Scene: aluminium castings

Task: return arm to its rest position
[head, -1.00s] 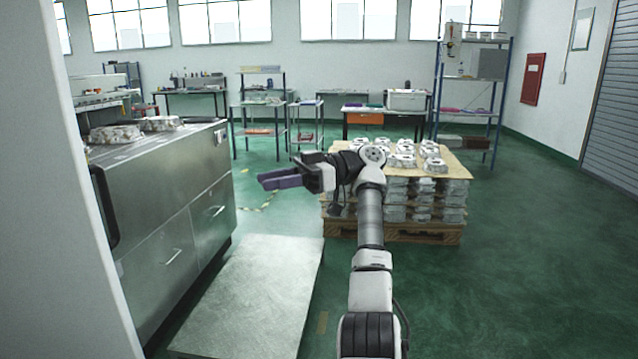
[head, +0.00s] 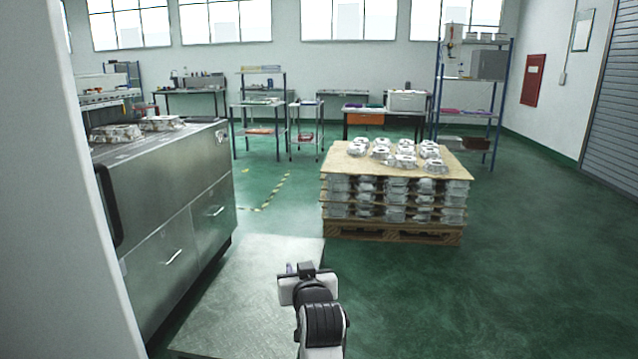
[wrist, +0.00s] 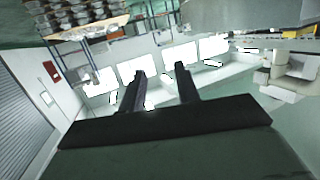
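My arm is folded low in front of me, its links showing at the bottom centre of the head view. The gripper is open and empty, clear of the pallet and the cabinet.
A wooden pallet (head: 392,232) with stacked castings (head: 395,190) stands ahead. A metal cabinet (head: 165,215) with castings on top is at left, beside a grey floor plate (head: 235,300). Benches and a blue-framed shelf (head: 470,82) line the back. Green floor at right is clear.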

